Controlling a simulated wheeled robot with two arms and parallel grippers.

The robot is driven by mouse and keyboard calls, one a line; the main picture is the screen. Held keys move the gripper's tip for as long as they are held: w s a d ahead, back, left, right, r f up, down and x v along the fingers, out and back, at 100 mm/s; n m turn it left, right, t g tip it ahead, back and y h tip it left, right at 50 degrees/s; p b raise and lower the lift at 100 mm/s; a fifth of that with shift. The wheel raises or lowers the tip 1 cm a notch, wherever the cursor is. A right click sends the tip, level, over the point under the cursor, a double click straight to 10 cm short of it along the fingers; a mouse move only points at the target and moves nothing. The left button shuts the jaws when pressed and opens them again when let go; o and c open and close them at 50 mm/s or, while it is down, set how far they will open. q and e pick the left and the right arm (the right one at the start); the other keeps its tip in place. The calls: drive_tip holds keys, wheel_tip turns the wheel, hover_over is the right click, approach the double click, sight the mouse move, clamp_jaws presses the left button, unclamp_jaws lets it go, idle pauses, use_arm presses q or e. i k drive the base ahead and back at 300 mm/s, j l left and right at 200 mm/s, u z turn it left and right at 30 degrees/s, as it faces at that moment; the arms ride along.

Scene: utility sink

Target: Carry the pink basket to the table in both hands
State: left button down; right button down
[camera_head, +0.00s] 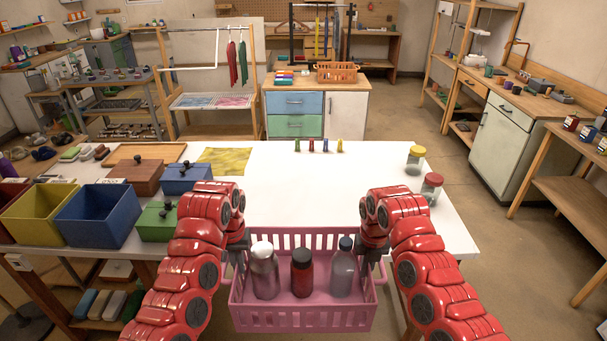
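The pink basket (302,319) is at the bottom centre, upright, in front of and partly overlapping the near edge of the white table (290,190). It holds three bottles: one with a white cap (264,273), a dark red one with a black cap (301,274) and a grey one with a dark cap (342,270). My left gripper (238,262) is at the basket's left handle and my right gripper (373,262) at its right handle. Both appear shut on the handles, though the fingertips are partly hidden. The basket's underside is hidden.
The table's middle is clear. Yellow (42,214), blue (98,215) and green (157,222) boxes stand at its left. Jars with yellow (415,160) and red (432,187) lids stand right.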

sight(302, 215)
drive_tip(key=i, duration=1.2)
